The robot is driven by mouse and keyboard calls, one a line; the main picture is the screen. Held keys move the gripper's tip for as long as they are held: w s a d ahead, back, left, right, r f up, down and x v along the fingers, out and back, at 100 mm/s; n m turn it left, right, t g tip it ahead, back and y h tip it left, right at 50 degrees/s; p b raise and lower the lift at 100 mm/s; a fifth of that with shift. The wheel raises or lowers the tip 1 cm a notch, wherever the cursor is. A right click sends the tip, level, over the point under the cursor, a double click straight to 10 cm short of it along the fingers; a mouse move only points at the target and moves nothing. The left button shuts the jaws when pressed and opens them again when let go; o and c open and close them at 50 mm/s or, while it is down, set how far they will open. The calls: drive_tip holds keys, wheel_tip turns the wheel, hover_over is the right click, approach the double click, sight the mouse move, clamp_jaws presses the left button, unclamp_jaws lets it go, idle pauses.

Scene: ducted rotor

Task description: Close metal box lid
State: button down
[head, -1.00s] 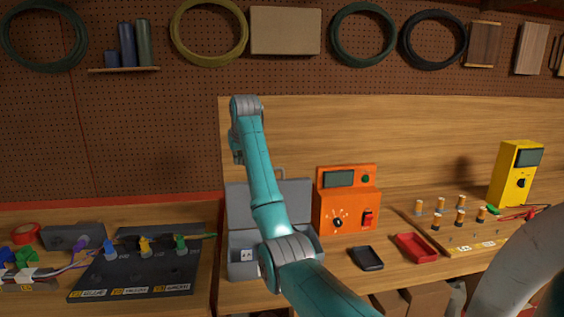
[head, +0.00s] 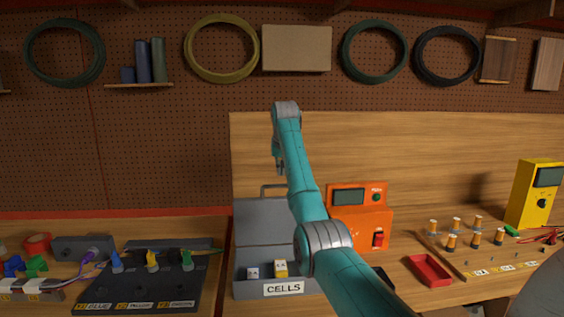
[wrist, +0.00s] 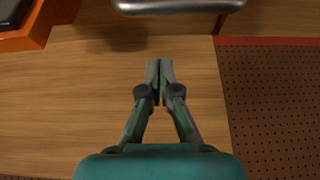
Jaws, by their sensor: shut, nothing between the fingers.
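The grey metal box (head: 241,289) stands on the bench with a "CELLS" label on its front. Its lid (head: 262,222) is open, raised upright at the back, with a bar handle on its top edge. My gripper (wrist: 160,63) is shut and empty. In the head view it (head: 278,168) hangs above the lid, small and partly hidden by my arm. In the wrist view a rounded grey metal bar (wrist: 178,6), which looks like the lid handle, lies beyond the fingertips, apart from them.
An orange device (head: 362,210) stands close to the right of the box, with a red tray (head: 430,269) and a peg board further right. A dark connector panel (head: 140,285) is at left. A wooden backboard (head: 420,145) and pegboard rise behind.

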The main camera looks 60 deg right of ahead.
drive_tip(key=shift+s+a+f, duration=0.9)
drive_tip(key=shift+a+f, duration=0.3)
